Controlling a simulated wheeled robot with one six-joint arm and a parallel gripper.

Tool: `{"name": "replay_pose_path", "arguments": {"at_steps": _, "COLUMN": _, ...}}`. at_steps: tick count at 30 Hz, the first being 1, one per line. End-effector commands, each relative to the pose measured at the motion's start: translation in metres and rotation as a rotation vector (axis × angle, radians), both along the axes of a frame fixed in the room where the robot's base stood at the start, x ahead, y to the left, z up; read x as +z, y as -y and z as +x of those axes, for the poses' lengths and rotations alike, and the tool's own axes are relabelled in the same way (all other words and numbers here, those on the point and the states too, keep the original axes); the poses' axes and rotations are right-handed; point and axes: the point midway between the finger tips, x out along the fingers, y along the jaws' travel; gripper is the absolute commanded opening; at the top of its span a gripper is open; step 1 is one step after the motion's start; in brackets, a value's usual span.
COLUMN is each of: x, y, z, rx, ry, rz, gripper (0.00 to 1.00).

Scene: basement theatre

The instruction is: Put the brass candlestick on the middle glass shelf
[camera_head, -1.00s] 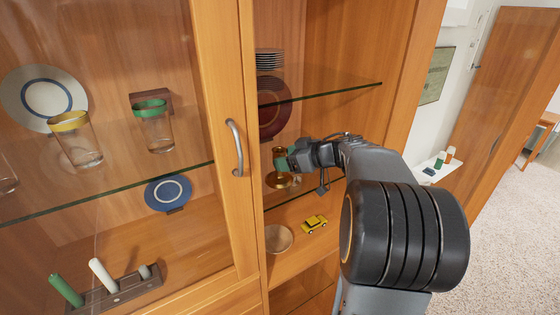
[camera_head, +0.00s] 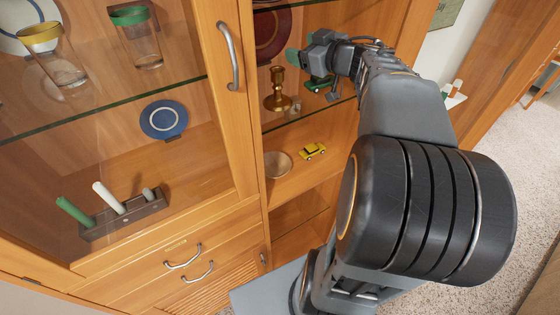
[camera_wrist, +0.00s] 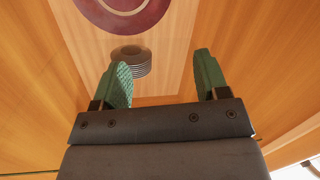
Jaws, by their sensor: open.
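The brass candlestick (camera_head: 277,92) stands upright on the middle glass shelf (camera_head: 312,113), in the open right side of the cabinet. My gripper (camera_head: 303,70) is open, with green finger pads, just right of the candlestick and near the height of its top. It appears apart from the candlestick. In the wrist view the two fingers (camera_wrist: 162,62) are spread with nothing between them, and the candlestick is out of that view.
A dark red plate (camera_head: 272,30) stands upright behind; a plate stack (camera_wrist: 131,61) shows in the wrist view. Below the glass are a bowl (camera_head: 277,164) and a yellow toy car (camera_head: 312,151). A handled glass door (camera_head: 229,56) is at left, and the cabinet's side is at right.

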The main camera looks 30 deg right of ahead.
Motion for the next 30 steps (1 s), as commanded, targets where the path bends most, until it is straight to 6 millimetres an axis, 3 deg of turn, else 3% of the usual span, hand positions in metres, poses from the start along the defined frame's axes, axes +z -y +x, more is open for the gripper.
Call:
{"name": "replay_pose_path", "arguments": {"at_steps": 2, "x": 0.015, "y": -0.011, "z": 0.005, "rx": -0.158, "ry": 0.088, "rz": -0.015, "gripper": 0.68}}
{"name": "replay_pose_path", "arguments": {"at_steps": 5, "x": 0.012, "y": -0.014, "z": -0.004, "rx": -0.383, "ry": 0.089, "rz": 0.0, "gripper": 0.68}}
{"name": "replay_pose_path", "arguments": {"at_steps": 8, "x": -0.016, "y": -0.021, "z": -0.025, "rx": -0.558, "ry": -0.037, "rz": 0.032, "gripper": 0.68}}
{"name": "replay_pose_path", "arguments": {"at_steps": 11, "x": -0.06, "y": -0.042, "z": -0.055, "rx": -0.64, "ry": -0.254, "rz": 0.065, "gripper": 0.68}}
{"name": "replay_pose_path", "arguments": {"at_steps": 15, "x": -0.118, "y": -0.082, "z": -0.102, "rx": -0.618, "ry": -0.575, "rz": 0.088, "gripper": 0.68}}
{"name": "replay_pose_path", "arguments": {"at_steps": 18, "x": -0.145, "y": -0.109, "z": -0.13, "rx": -0.556, "ry": -0.748, "rz": 0.093, "gripper": 0.68}}
{"name": "replay_pose_path", "arguments": {"at_steps": 24, "x": -0.172, "y": -0.144, "z": -0.168, "rx": -0.438, "ry": -0.954, "rz": 0.091, "gripper": 0.68}}
{"name": "replay_pose_path", "arguments": {"at_steps": 30, "x": -0.178, "y": -0.155, "z": -0.179, "rx": -0.401, "ry": -1.007, "rz": 0.089, "gripper": 0.68}}
